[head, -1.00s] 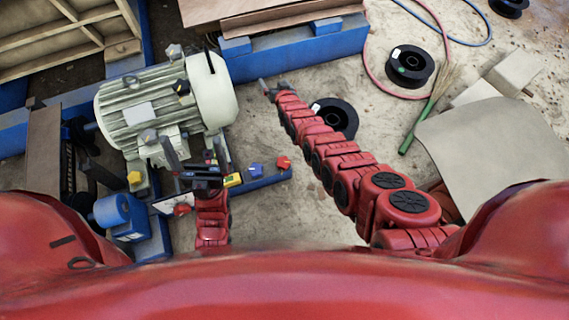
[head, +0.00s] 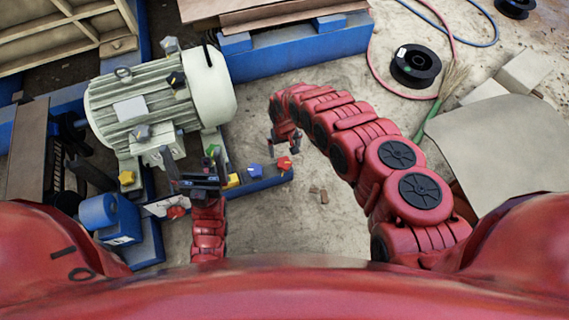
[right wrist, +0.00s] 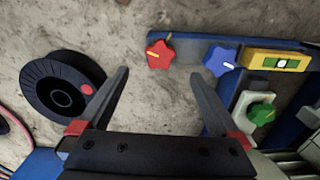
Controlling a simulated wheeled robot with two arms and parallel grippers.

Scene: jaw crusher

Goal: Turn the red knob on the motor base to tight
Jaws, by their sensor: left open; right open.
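The red star knob (head: 285,163) is at the right end of the blue motor base bar (head: 268,182). In the right wrist view the red knob (right wrist: 160,54) shows a short pale mark at its left side. My right gripper (head: 286,141) is open and empty, just beyond the knob in the head view. In the right wrist view its spread fingers (right wrist: 157,90) have bare floor between them, with the knob past their tips and apart from them. My left gripper (head: 195,167) is open and empty in front of the grey motor (head: 150,105).
A blue knob (right wrist: 221,60), a yellow level (right wrist: 275,62) and a green knob (right wrist: 262,113) are close by on the base. Another red knob (head: 176,212) is at lower left. A black spool (right wrist: 63,95) lies on the floor. Floor right of the bar is mostly clear.

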